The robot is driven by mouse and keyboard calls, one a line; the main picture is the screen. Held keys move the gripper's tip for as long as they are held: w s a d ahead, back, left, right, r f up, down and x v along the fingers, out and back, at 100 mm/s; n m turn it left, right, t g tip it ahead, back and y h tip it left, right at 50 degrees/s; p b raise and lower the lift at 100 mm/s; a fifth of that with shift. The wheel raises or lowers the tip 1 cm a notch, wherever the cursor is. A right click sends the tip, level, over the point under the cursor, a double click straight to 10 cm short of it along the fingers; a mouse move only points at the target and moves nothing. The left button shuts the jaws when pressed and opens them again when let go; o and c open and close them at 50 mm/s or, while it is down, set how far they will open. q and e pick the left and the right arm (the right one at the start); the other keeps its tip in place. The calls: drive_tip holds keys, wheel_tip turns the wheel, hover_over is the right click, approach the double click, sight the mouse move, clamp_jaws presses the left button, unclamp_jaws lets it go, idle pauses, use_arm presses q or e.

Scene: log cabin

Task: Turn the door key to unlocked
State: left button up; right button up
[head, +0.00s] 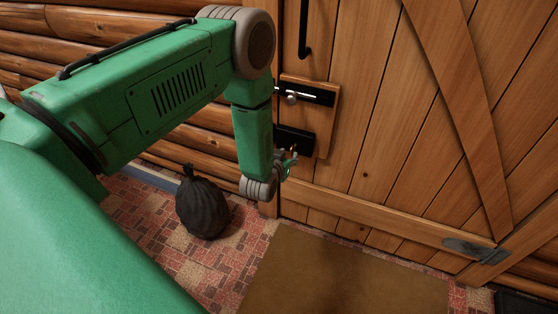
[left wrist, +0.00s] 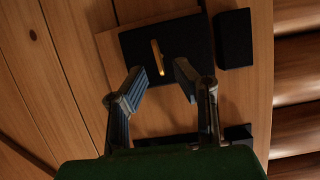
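The brass door key (left wrist: 158,58) sticks out of a black lock plate (left wrist: 190,38) in the left wrist view. In the head view the black lock (head: 293,138) sits on the door's left edge, below the slide bolt. My left gripper (head: 291,161) is just below and in front of it. In the left wrist view my left gripper (left wrist: 161,76) is open, its two fingertips apart on either side of the key's lower end. No contact with the key is clear. My right gripper is not in view.
A slide bolt (head: 303,92) and a black pull handle (head: 304,30) are on the plank door (head: 360,120). A black bag (head: 202,208) stands on the brick floor by the log wall (head: 195,150). A brown mat (head: 330,275) lies before the door.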

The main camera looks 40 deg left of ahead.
sight(292, 150)
use_arm(q)
drive_tip(key=shift+v, duration=4.65)
drive_tip(key=shift+n, duration=0.3)
drive_tip(key=b+x, duration=0.4)
drive_tip(key=x, duration=0.9)
drive_tip(key=shift+w+b, duration=0.3)
drive_tip(key=shift+w, duration=0.05)
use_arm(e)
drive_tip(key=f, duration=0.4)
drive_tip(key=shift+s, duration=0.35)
use_arm(q)
clamp_jaws()
